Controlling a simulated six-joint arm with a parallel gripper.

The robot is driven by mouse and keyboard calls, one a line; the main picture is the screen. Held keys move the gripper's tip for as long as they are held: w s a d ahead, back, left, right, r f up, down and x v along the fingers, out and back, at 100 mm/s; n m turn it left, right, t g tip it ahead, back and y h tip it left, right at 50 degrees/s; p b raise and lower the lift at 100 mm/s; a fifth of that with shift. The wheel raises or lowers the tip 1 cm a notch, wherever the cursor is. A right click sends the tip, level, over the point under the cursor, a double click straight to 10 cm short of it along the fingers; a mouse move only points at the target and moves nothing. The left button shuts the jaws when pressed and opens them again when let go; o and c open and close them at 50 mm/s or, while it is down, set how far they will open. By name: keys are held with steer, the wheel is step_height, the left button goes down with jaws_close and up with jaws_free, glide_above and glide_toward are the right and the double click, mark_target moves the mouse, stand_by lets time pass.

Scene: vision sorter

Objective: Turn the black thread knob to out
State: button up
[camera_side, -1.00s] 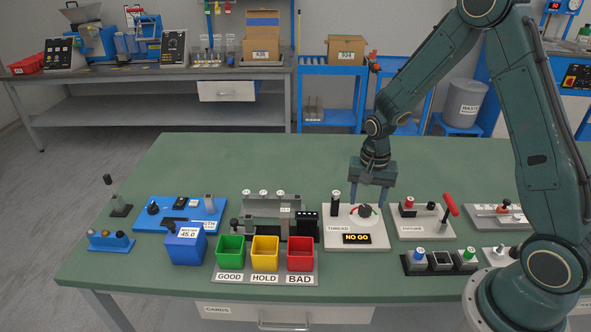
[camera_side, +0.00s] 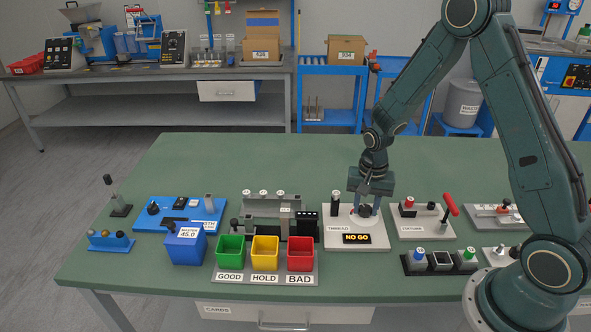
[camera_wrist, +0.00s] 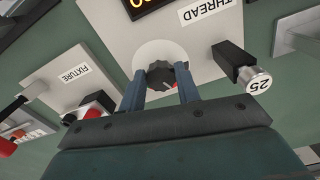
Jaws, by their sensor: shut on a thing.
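The black thread knob (camera_wrist: 160,74) sits on a white round dial on the grey thread plate (camera_wrist: 200,30), with a small red mark on it in the wrist view. In the side view the knob (camera_side: 365,210) is at the middle of the thread plate (camera_side: 376,238), behind a display (camera_side: 356,239) reading NO GO. My gripper (camera_side: 365,205) is down at the knob, pointing downward. In the wrist view the gripper's two blue fingers (camera_wrist: 161,88) are on either side of the knob, shut on it. The lettering around the dial cannot be read.
A black post with a silver cap marked 25 (camera_wrist: 255,78) stands on the thread plate beside the dial. The fixture plate (camera_side: 425,222) with a red-handled lever (camera_side: 450,206) is to the right. Green, yellow and red bins (camera_side: 265,252) stand to the left.

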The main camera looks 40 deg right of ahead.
mark_target(367, 209)
steer(key=shift+n, duration=0.5)
steer(key=n, duration=0.5)
steer(key=shift+s+d, duration=0.1)
steer(key=shift+d, duration=0.05)
steer(key=n, duration=0.6)
steer(key=shift+d, duration=0.1)
stand_by(0.3)
steer(key=o, duration=1)
steer(key=shift+c, duration=0.2)
steer(key=shift+r, duration=0.1)
step_height(367, 209, up, 14)
steer(key=shift+f, duration=0.2)
